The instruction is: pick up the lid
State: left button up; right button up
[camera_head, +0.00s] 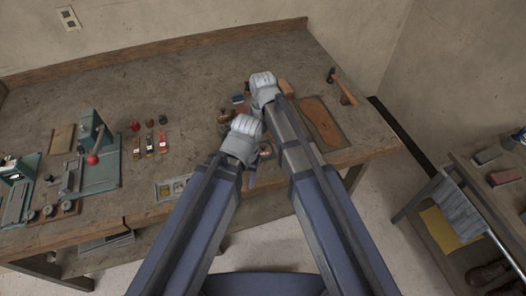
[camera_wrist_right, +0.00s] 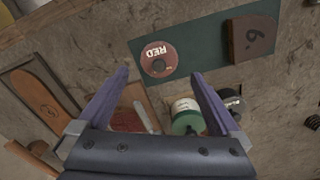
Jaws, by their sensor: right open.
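A round reddish-brown disc labelled "RED" (camera_wrist_right: 158,59) lies on a dark green mat (camera_wrist_right: 200,57) in the right wrist view. It looks like a lid, but I cannot tell for sure. My right gripper (camera_wrist_right: 160,76) is open with nothing between its purple fingers, and the disc shows just beyond and between the fingertips. A green-and-white container (camera_wrist_right: 186,115) and a dark one (camera_wrist_right: 232,105) sit near the right finger. In the head view, my right wrist hides the right fingers and the spot below. My left gripper (camera_head: 252,178) is mostly hidden under its wrist.
A brown block marked "6" (camera_wrist_right: 253,39) stands on the mat's right. An orange sole-shaped board (camera_head: 320,122) and a hammer (camera_head: 343,86) lie on the bench's right. Green machines (camera_head: 97,155) stand at the left. The bench's back middle is clear.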

aim_at(263, 146)
jog(key=shift+f+b, duration=2.65)
jog(key=shift+r, duration=0.1)
jog(key=shift+c, duration=0.2)
jog(key=c, duration=1.2)
